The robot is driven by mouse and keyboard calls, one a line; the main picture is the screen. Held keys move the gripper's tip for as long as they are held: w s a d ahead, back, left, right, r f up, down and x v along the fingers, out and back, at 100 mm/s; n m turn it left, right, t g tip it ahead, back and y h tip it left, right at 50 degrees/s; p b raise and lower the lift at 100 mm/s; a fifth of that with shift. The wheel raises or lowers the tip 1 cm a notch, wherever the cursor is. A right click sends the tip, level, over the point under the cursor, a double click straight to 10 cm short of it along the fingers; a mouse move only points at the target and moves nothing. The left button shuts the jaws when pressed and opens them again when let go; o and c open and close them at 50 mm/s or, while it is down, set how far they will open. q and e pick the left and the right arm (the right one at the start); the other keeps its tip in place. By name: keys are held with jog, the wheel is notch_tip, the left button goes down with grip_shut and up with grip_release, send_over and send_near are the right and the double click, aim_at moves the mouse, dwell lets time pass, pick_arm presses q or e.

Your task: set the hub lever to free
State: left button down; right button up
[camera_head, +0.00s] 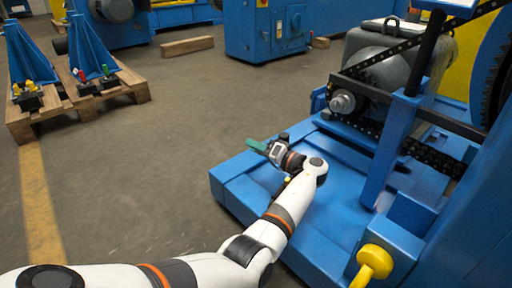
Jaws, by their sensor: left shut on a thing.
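My left arm reaches in from the bottom left over the blue machine base (245,195). Its gripper (270,150) is at the base's far left edge, shut on a small green bar (256,145) that sticks out to the upper left. Whether the green bar is the hub lever is not clear. A small dark knob stands close beside the gripper. A grey hub (343,102) with a black chain (378,58) is on the machine to the right, apart from the gripper. My right gripper is not in view.
A blue upright (389,150) stands before the chain. Wooden pallets (134,84) with blue brackets are at the far left. The grey floor between is clear.

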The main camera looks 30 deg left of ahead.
pick_arm(q)
jog(key=shift+d, duration=0.1)
jog(key=c, duration=1)
grip_release()
jog(key=shift+d, duration=0.1)
jog(key=shift+s+d+p, duration=0.2)
jog(key=shift+d+p, duration=0.8)
jog(key=shift+d, duration=1.95)
jog(key=shift+s+d+p, duration=0.2)
jog(key=shift+d+p, duration=0.8)
jog(key=shift+d, duration=1.95)
